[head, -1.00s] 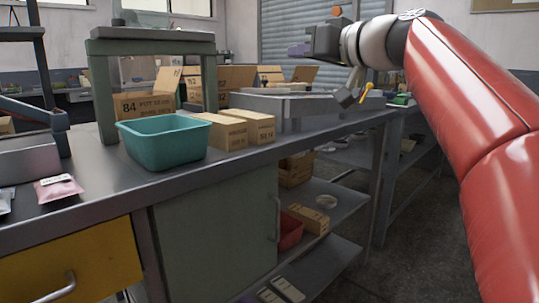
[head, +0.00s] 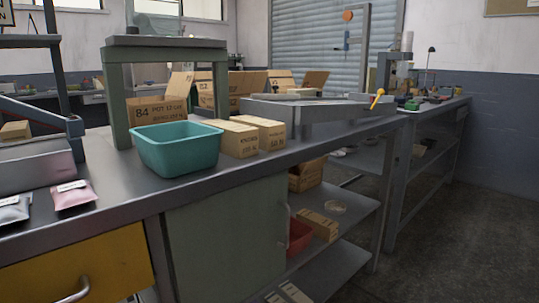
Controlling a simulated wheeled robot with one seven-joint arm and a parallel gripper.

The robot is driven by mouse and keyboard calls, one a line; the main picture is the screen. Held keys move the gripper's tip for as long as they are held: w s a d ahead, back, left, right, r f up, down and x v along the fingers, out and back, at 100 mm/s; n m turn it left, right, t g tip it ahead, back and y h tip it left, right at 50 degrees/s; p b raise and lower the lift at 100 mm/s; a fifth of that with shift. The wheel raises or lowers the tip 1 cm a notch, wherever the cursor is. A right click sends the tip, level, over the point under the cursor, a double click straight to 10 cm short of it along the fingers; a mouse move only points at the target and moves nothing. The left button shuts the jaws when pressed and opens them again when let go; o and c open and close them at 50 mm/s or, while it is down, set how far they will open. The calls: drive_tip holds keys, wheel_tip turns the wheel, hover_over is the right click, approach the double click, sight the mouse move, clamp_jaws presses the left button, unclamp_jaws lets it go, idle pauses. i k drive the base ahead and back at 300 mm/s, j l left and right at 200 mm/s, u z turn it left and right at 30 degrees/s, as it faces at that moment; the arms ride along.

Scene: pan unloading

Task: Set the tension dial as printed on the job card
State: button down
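My gripper and arm are out of view. I cannot make out a tension dial or a job card with certainty. A long grey metal device (head: 325,117) lies on the workbench, right of the cartons, with a yellow-tipped lever (head: 377,98) sticking up at its right end. Any dial on it is too small to tell. A sign with dark print (head: 6,13) is cut off at the top left corner, and its text is unreadable.
The steel workbench (head: 120,196) carries a teal bin (head: 176,153), small cartons (head: 262,133), a green stand (head: 115,100) and a pink packet (head: 72,196). Below are a yellow drawer (head: 85,262) and shelves with a red bin (head: 299,236). Floor (head: 450,245) is clear at right.

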sight(133, 29)
drive_tip(key=u, duration=1.8)
